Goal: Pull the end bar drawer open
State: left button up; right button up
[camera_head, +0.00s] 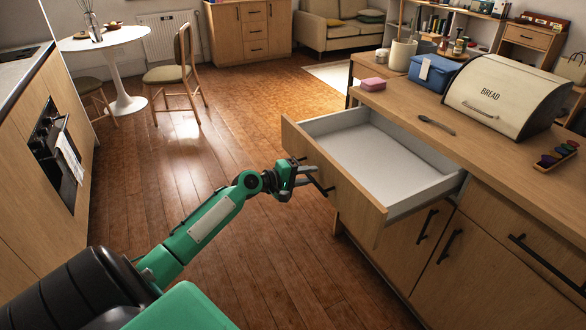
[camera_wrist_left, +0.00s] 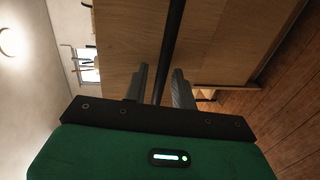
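The wooden end drawer (camera_head: 349,190) of the counter is pulled well out, and its pale interior is empty. Its dark bar handle (camera_head: 321,183) is on the front panel, facing my left arm. My left gripper (camera_head: 307,176) is at this handle. In the left wrist view the handle bar (camera_wrist_left: 173,40) runs between the two fingers of the left gripper (camera_wrist_left: 161,82). The fingers stand apart, with a visible gap beside the bar, so they are around it rather than clamped. My right gripper is not in view.
On the counter (camera_head: 400,105) are a bread box (camera_head: 505,92), a blue box (camera_head: 433,73), a dark spoon (camera_head: 436,124) and a pink block (camera_head: 373,84). Closed cabinet doors (camera_head: 470,270) are beside and below the drawer. The wooden floor (camera_head: 270,250) around my left arm is clear.

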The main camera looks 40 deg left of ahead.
pick_arm(q)
jog(key=v, duration=1.3)
jog(key=shift+s+b, duration=0.2)
jog(key=shift+b, duration=0.1)
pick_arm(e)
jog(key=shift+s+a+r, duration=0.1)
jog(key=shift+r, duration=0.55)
pick_arm(q)
jog(key=shift+a, duration=0.15)
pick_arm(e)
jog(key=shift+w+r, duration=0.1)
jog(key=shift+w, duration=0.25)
